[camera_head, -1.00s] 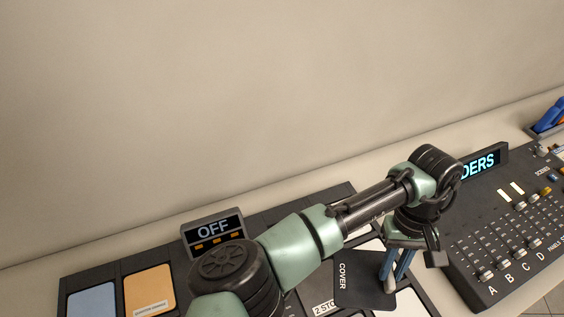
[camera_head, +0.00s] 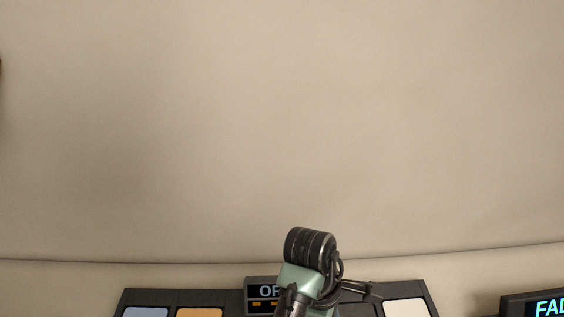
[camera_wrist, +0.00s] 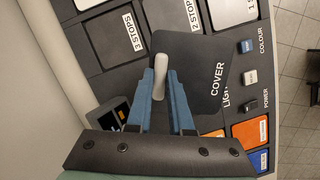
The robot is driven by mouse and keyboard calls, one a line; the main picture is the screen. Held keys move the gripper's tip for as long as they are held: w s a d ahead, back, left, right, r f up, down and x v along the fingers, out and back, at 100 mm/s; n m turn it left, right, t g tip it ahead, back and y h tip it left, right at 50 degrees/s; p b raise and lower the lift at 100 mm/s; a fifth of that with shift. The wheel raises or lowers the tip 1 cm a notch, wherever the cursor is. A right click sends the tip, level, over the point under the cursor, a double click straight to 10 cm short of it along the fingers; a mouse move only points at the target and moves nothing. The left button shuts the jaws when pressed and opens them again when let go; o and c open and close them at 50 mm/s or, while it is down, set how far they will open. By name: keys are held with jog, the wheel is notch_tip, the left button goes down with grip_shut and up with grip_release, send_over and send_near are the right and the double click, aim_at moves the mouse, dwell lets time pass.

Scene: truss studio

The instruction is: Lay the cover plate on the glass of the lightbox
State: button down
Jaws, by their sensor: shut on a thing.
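My gripper (camera_wrist: 161,72) is shut on the pale upright grip of the cover plate in the wrist view, its blue fingers close together. The cover plate (camera_wrist: 205,62) is a dark flat sheet marked COVER, held beyond the fingertips above the dark console. The lightbox (camera_wrist: 228,106) shows part of its label beside the plate. I cannot make out its glass; the plate and fingers cover much of that area. In the head view only my arm's wrist shows, and the gripper and plate are out of frame.
The OFF display (camera_head: 262,293) stands at the console's back, close to my arm. Tiles marked 3 STOPS (camera_wrist: 127,40) and 2 STOPS (camera_wrist: 178,13) lie beside the plate. A POWER switch (camera_wrist: 250,106), a COLOUR switch (camera_wrist: 246,46) and an orange tile (camera_wrist: 250,133) are at right.

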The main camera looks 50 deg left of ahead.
jog(key=s+a+f+n+t, duration=0.1)
jog(key=s+a+f+n, duration=0.15)
jog(key=s, duration=0.25)
jog(key=s+a+f+n, duration=0.2)
jog(key=s+a, duration=0.1)
jog(key=s, duration=0.2)
jog(key=shift+y, duration=0.4)
jog(key=shift+s+d+f+p, duration=0.1)
jog(key=shift+f+p, duration=0.1)
jog(key=shift+f, duration=2.35)
jog(key=shift+d+f+p, duration=0.1)
jog(key=shift+f+p, duration=0.1)
jog(key=shift+f, duration=2.35)
jog(key=shift+f, duration=0.1)
jog(key=shift+f, duration=0.1)
jog(key=c, duration=0.8)
grip_release()
